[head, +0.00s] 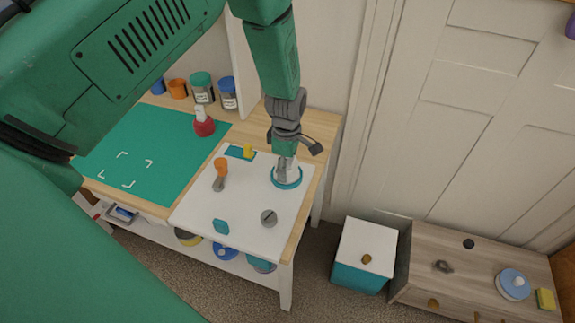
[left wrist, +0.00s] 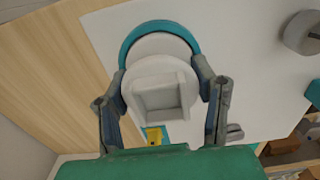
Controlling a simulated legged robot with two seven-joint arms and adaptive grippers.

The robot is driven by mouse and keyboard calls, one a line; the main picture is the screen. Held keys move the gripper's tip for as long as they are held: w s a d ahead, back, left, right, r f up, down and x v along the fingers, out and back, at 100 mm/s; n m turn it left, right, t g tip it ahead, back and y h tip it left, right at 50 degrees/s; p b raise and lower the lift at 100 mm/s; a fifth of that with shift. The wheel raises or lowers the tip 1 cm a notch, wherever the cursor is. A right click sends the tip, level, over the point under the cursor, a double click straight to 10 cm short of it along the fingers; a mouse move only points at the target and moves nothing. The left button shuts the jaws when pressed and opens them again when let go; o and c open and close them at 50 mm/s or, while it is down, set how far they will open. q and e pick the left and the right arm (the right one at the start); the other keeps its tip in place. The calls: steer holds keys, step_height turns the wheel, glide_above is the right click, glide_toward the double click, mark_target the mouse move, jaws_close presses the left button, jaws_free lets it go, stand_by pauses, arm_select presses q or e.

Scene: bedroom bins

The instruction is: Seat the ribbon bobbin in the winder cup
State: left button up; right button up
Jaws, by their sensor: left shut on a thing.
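The white ribbon bobbin (left wrist: 160,88), a round flange with a squarish hollow block on top, is between the two fingers of my left gripper (left wrist: 163,90). The gripper is shut on it. In the head view my left gripper (head: 287,150) points down over the right part of the white board. Right below it is a round cup with a teal rim (head: 287,184), which I take for the winder cup. In the left wrist view the cup's teal rim (left wrist: 130,42) shows behind the bobbin, which covers part of it. I cannot tell whether the bobbin touches the cup or hangs above it.
The white board (head: 245,200) also bears an orange-handled tool (head: 221,170), a grey knob (head: 269,218), a teal block (head: 221,227) and a yellow piece (head: 248,151). A red pot (head: 204,126) stands on the green mat (head: 150,150). Jars line the back. A teal bin (head: 363,255) stands right.

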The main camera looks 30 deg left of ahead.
arm_select(q)
steer(key=shift+f, duration=0.45)
steer(key=o, duration=1.3)
step_height(320, 180, up, 12)
steer(key=shift+f, duration=0.1)
